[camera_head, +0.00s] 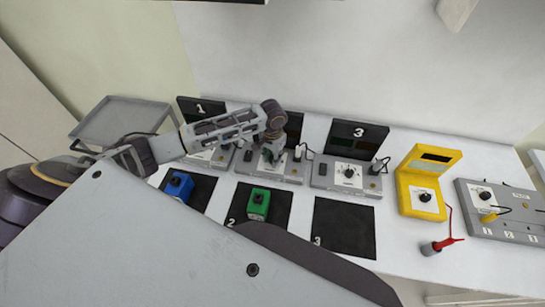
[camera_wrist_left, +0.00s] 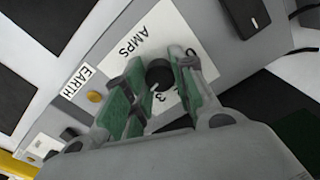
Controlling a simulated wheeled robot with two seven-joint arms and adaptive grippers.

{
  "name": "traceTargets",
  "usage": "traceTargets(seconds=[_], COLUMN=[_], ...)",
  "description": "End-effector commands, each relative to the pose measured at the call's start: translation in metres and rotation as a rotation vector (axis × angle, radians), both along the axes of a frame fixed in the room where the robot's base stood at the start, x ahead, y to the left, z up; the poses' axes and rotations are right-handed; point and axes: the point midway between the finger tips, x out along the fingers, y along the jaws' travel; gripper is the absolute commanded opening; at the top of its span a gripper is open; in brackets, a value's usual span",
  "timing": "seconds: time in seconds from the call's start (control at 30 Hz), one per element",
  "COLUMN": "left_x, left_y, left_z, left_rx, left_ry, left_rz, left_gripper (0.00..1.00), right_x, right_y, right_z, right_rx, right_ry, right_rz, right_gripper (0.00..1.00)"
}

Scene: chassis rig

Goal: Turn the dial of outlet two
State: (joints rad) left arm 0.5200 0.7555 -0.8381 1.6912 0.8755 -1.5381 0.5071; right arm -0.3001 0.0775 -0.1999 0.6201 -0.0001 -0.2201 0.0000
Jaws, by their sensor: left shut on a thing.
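Outlet two (camera_head: 289,172) is the middle grey box of the three at the table's back, with a dark panel (camera_head: 294,126) behind it, partly hidden by my arm. My left gripper (camera_head: 270,154) reaches down over it from the left. In the left wrist view its green-padded fingers (camera_wrist_left: 158,88) are on either side of the black dial (camera_wrist_left: 158,72), shut on it. The dial sits on a white plate marked AMPS (camera_wrist_left: 150,35), with EARTH printed beside a brass terminal. My right gripper is not in view.
Outlets one (camera_head: 201,106) and three (camera_head: 355,133) stand on either side. Blue (camera_head: 179,186) and green (camera_head: 258,204) blocks lie on black mats; the mat marked 3 (camera_head: 344,228) is bare. A yellow meter (camera_head: 423,187), a red-tipped probe (camera_head: 437,246) and a grey panel (camera_head: 500,211) are at right.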

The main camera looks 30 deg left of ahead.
Motion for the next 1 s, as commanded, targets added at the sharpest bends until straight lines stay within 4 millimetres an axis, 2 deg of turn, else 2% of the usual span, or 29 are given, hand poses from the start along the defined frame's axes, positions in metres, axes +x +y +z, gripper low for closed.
traceTargets(seconds=[0.5, 0.53, 0.67, 0.7, 1.0], left_x=[0.0014, 0.0014, 0.0011, 0.0009, 0.0004], left_y=[0.0006, 0.0006, 0.0004, 0.0004, 0.0000], left_z=[0.0014, 0.0014, 0.0010, 0.0009, 0.0006], left_rx=[0.000, 0.000, 0.001, 0.000, 0.000], left_ry=[-0.003, -0.003, -0.002, -0.002, -0.001], left_rz=[-0.021, -0.021, -0.021, -0.021, -0.021], left_gripper=[0.03, 0.30, 0.47, 0.49, 0.49], right_x=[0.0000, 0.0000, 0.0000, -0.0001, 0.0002], right_y=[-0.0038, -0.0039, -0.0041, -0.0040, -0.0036], right_z=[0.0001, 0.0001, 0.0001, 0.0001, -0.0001], right_rx=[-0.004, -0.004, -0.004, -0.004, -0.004], right_ry=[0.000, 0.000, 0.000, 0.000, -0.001], right_rz=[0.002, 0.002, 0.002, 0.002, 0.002], right_gripper=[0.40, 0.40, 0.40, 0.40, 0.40])
